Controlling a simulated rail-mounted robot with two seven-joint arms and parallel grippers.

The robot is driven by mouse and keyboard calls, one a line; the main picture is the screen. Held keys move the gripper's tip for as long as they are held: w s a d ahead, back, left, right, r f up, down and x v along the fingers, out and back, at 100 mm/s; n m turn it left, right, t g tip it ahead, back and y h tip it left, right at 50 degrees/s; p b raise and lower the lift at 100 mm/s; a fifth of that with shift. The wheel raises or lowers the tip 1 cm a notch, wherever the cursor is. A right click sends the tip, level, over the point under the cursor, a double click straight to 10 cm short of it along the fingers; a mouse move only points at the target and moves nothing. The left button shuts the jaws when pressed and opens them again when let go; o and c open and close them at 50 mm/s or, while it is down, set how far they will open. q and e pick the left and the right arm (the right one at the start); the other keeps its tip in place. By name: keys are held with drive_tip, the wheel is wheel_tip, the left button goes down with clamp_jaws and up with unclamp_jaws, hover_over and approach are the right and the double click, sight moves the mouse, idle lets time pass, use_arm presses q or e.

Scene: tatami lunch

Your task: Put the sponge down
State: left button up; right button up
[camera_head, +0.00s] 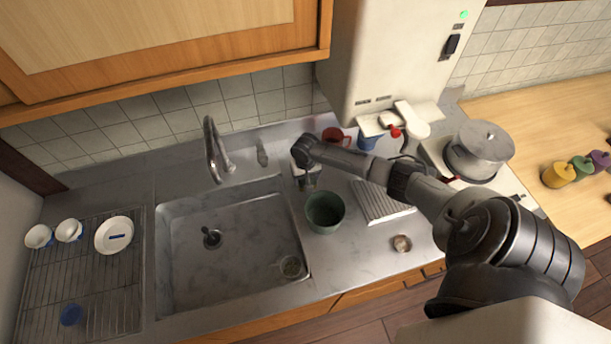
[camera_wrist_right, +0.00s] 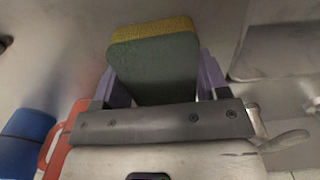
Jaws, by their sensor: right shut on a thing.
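The sponge (camera_wrist_right: 155,65), green-grey with a yellow layer along its far edge, sits between the purple fingers of my right gripper (camera_wrist_right: 165,82) in the right wrist view. The gripper is shut on it. The sponge is too small and too covered there to make out clearly. I cannot tell whether it touches the counter. My left gripper is not in view.
A faucet (camera_head: 215,150) stands behind the sink. A red mug (camera_head: 334,135) and a blue cup (camera_head: 368,141) are close to my right arm. A ridged white board (camera_head: 380,203) and a small round cup (camera_head: 402,243) lie right of the bowl. A pot (camera_head: 478,152) stands farther right.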

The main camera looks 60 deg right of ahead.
drive_tip(key=shift+f, duration=0.15)
drive_tip(key=o, duration=0.9)
wheel_tip(320, 180, up, 4)
drive_tip(key=shift+f, duration=0.25)
drive_tip(key=shift+r, duration=0.45)
